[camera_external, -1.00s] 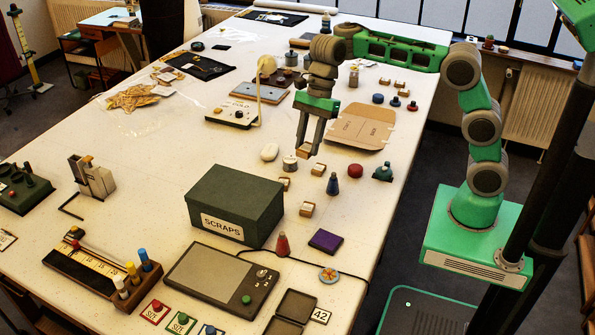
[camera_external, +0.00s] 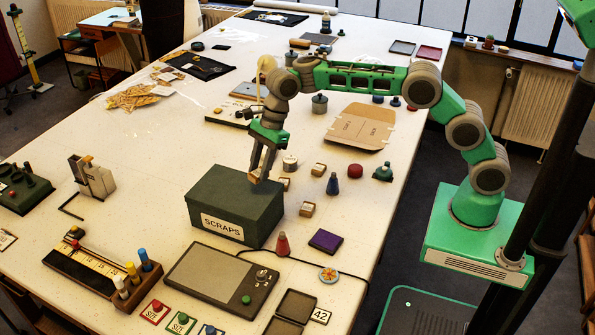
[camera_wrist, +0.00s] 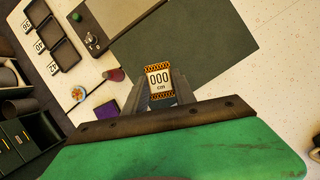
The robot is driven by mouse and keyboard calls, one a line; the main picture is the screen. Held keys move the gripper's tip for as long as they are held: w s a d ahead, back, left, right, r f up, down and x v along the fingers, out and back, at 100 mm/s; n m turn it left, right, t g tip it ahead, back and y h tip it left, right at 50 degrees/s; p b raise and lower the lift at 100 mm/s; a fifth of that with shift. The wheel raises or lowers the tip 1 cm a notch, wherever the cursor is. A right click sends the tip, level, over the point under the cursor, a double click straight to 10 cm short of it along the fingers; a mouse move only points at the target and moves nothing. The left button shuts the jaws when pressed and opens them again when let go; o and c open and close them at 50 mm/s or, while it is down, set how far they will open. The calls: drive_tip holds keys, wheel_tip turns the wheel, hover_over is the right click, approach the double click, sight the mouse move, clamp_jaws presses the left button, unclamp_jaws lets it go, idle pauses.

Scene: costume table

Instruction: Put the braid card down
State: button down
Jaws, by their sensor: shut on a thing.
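My gripper (camera_external: 262,176) points down over the back right part of the dark green SCRAPS box (camera_external: 222,227). Its fingers are shut on the braid card, a small card with orange and black patterned bands.
Several similar small blocks, such as one near the box (camera_external: 307,209), stand to its right. A blue cone-shaped piece (camera_external: 333,185), a red one (camera_external: 282,245) and a purple pad (camera_external: 325,241) are nearby. A grey flat device (camera_external: 215,278) lies in front of the box.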

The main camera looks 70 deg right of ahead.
drive_tip(key=shift+w+f+b, duration=0.15)
drive_tip(key=shift+f+b, duration=0.05)
drive_tip(key=shift+f, duration=0.75)
drive_tip(key=shift+w+f+b, duration=0.15)
drive_tip(key=shift+f, duration=0.8)
drive_tip(key=c, duration=1)
unclamp_jaws()
drive_tip(key=shift+f, duration=0.15)
drive_tip(key=shift+c, duration=0.2)
